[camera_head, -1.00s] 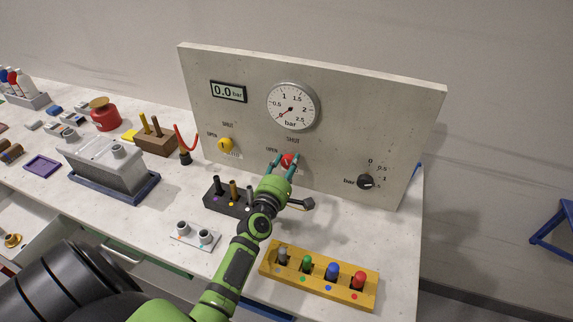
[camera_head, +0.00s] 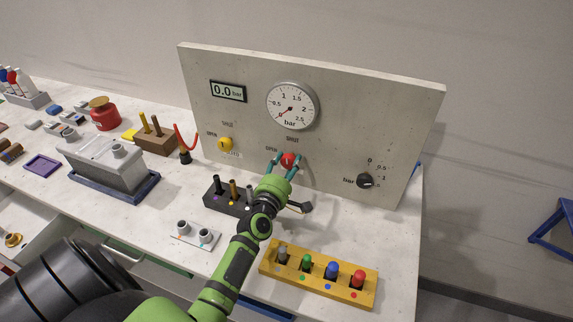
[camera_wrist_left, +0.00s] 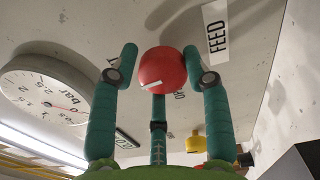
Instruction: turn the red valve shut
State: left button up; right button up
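The red valve (camera_head: 288,160) is a round knob low on the upright grey panel, between the gauge and the black dial. An OPEN label is to its left and a SHUT label above it. My left gripper (camera_head: 286,164) reaches it from the front, with teal fingers on both sides of the knob. In the left wrist view the red knob (camera_wrist_left: 163,68) sits between the spread fingertips (camera_wrist_left: 160,66). A narrow gap shows at the left finger; contact at the right finger is unclear. My right gripper is not in view.
The round gauge (camera_head: 292,105) points near its low end, and the display (camera_head: 228,91) reads 0.0 bar. A yellow valve (camera_head: 225,144) is to the left, a black dial (camera_head: 365,181) to the right. A dark peg block (camera_head: 212,197) and yellow rack (camera_head: 268,270) flank my left arm.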

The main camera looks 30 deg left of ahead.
pick_arm(q)
jog(key=shift+o, duration=1)
jog(key=shift+w+d, duration=0.15)
jog(key=shift+d, duration=0.15)
jog(key=shift+s, duration=0.2)
jog(key=v, duration=1.1)
jog(key=shift+s, duration=0.3)
